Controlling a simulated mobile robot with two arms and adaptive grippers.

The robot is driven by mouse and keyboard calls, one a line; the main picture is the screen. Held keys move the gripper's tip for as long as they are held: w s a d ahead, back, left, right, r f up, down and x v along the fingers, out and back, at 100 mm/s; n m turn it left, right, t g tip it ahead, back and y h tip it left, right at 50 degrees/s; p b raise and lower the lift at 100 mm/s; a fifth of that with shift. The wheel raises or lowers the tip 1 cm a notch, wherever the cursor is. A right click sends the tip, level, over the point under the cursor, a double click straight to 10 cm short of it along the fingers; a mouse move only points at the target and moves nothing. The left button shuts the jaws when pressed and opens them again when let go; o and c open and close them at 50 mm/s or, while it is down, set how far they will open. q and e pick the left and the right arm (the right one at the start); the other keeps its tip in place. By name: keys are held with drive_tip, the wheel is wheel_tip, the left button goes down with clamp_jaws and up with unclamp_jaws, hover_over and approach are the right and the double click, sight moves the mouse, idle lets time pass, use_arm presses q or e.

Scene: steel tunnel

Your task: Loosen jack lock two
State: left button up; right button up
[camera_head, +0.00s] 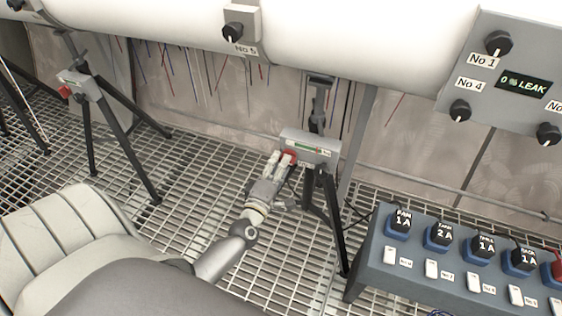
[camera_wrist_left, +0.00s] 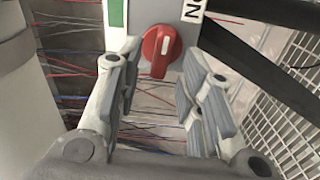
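A grey jack box (camera_head: 310,146) with a green indicator sits on a black tripod in the middle of the head view. Its red lock knob (camera_head: 290,156) is at the box's lower left, partly covered by my left gripper (camera_head: 281,161). In the left wrist view the red knob (camera_wrist_left: 161,48) has a raised handle and lies between the fingertips. My left gripper (camera_wrist_left: 162,72) is open there, with a gap on each side of the knob. A white label on the box is cut off, so its number cannot be read. My right gripper does not show.
A second tripod jack (camera_head: 78,86) with a red knob stands at the left. A blue-grey bench (camera_head: 372,268) with plugs and switches is at lower right. A LEAK panel (camera_head: 515,55) hangs at upper right, and a white pipe (camera_head: 340,35) crosses above. The floor is open steel grating.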

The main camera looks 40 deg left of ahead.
use_arm(q)
drive_tip(key=v, duration=1)
drive_tip(key=shift+s, duration=0.2)
